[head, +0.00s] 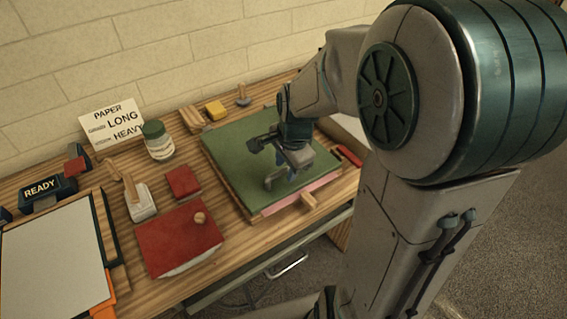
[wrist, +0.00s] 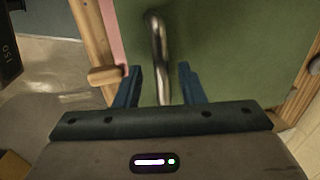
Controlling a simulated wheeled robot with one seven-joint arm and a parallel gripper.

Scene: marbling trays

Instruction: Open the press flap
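The press flap is a flat green board (head: 235,148) lying over a wooden frame (head: 262,212); a pink layer (head: 315,183) shows under its near edge. The flap (wrist: 230,50) also fills much of the wrist view. A curved metal handle (wrist: 157,32) stands on it and also shows in the head view (head: 270,183). My gripper (head: 282,176) is over the near part of the flap. In the wrist view its two dark fingers (wrist: 159,72) are apart, one on each side of the handle, with gaps visible. They do not grip it.
A wooden peg (head: 309,200) sticks out at the frame's near edge. To the left are a red board with a knob (head: 170,240), a red block (head: 183,182), a jar (head: 158,142) and a pale tray (head: 50,260). A wall stands behind the table.

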